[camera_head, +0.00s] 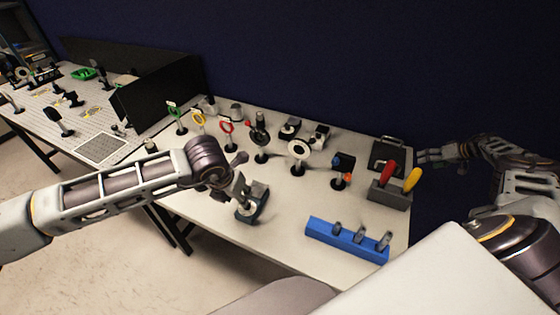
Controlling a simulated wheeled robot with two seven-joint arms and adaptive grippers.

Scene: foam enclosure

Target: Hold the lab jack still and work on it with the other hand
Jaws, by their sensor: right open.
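The lab jack (260,192), a small dark green device, stands near the front edge of the white table. My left arm comes in from the left, and my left gripper (239,184) is right at the jack's left side. It overlaps the jack in the picture, and I cannot tell whether its fingers are closed on it. My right gripper (424,157) is open and empty beyond the table's right edge, well apart from the jack.
A blue rack (318,228) with several metal pieces lies at the front right. A grey holder (387,196) with red and yellow handled tools stands at the right edge. Several post-mounted optics, including a white ring (298,148), stand behind the jack. The table between jack and rack is clear.

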